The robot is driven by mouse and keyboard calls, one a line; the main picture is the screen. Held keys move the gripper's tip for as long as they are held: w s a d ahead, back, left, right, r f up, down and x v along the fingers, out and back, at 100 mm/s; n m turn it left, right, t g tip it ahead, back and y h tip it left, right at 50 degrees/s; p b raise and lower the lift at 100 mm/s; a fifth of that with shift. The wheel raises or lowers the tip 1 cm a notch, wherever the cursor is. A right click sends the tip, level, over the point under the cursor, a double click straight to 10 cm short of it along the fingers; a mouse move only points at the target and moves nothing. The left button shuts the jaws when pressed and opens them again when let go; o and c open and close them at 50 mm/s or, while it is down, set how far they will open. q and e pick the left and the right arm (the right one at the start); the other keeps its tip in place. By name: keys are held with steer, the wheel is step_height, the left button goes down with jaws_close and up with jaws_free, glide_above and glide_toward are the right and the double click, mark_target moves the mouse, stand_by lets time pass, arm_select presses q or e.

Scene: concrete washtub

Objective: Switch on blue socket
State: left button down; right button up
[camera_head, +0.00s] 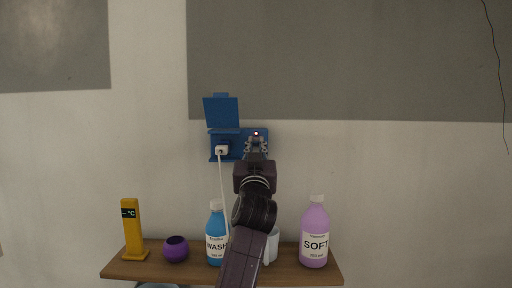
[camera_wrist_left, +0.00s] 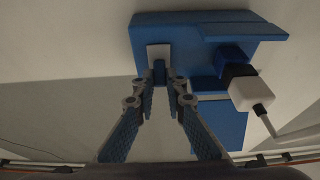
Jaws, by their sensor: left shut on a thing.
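The blue socket (camera_head: 230,144) is mounted on the wall, with its blue lid (camera_head: 221,112) raised. A white plug (camera_head: 221,150) sits in its left part, its cable hanging down. The blue socket (camera_wrist_left: 200,27) fills the top of the left wrist view, with the plug (camera_wrist_left: 251,92) at right. A pale switch plate (camera_wrist_left: 158,50) is on the socket. My left gripper (camera_head: 256,147) reaches the socket's right part. Its fingertips (camera_wrist_left: 163,82) are drawn together at the switch, shut on a small blue switch lever (camera_wrist_left: 159,72). My right gripper is not in view.
A wooden shelf (camera_head: 292,275) below holds a yellow thermometer (camera_head: 132,226), a purple pot (camera_head: 176,249), a blue WASH bottle (camera_head: 215,222), a white cup (camera_head: 272,245) partly behind my arm, and a purple SOFT bottle (camera_head: 315,222). The wall right of the socket is clear.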

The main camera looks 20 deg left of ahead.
arm_select(q)
steer(key=shift+r+g, duration=0.25)
steer(key=shift+g, duration=0.25)
steer(key=shift+f, duration=0.1)
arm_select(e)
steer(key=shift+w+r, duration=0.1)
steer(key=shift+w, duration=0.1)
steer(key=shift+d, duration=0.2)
arm_select(q)
steer(key=c, duration=2)
jaws_free()
steer(key=shift+o, duration=0.2)
steer(key=shift+w, duration=0.1)
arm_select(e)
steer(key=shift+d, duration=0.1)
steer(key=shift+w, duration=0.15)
arm_select(q)
steer(key=v, duration=1.2)
